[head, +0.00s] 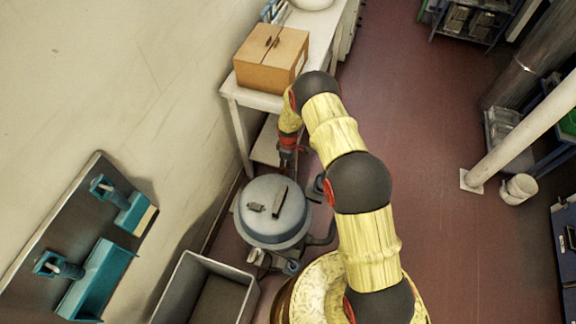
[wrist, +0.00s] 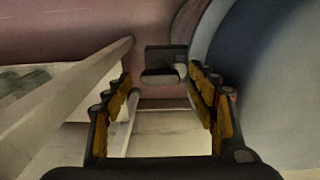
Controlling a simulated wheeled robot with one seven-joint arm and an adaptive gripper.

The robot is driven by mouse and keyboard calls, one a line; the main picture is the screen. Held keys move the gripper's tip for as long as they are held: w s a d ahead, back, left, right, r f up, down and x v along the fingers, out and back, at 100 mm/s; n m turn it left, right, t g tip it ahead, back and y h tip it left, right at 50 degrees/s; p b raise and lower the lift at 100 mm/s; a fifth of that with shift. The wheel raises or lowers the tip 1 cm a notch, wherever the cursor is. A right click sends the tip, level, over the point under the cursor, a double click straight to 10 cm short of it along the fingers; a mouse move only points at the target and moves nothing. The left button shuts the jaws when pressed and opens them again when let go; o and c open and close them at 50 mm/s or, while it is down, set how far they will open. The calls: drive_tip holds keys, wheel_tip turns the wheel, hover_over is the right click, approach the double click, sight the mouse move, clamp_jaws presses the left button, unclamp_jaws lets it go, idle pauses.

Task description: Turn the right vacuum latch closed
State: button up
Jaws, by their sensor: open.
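The vacuum (head: 273,228) is a round grey drum with a pale lid, standing on the floor near the wall. A dark latch (head: 317,187) shows at the right side of its rim. In the wrist view a dark blocky piece, which looks like the latch (wrist: 165,58), lies ahead between the fingertips, beside the vacuum's curved blue-grey side (wrist: 265,65). My gripper (head: 288,158) points down just behind the drum's far rim. In the wrist view my gripper (wrist: 160,82) is open, with nothing visibly held. I cannot tell whether a finger touches the latch.
A white bench (head: 250,97) with a cardboard box (head: 271,56) stands behind the vacuum. A grey bin (head: 178,290) is in front, on the left. Teal holders (head: 98,280) hang on the wall panel.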

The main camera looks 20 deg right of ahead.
wheel_tip(320, 180, up, 12)
idle(0.7)
idle(0.4)
drive_tip(key=s+m+g, duration=0.2)
drive_tip(key=s+m, duration=0.2)
drive_tip(key=s, duration=0.4)
drive_tip(key=s+r+m+t, duration=0.2)
drive_tip(key=s+r, duration=0.7)
drive_tip(key=r, duration=0.6)
drive_tip(key=s+r+m+t, duration=0.3)
drive_tip(key=s+r, duration=0.6)
drive_tip(key=r, duration=0.7)
drive_tip(key=s+r+m+t, duration=0.2)
drive_tip(key=s+r, duration=0.7)
drive_tip(key=r, duration=0.6)
drive_tip(key=shift+s+r+t, duration=0.3)
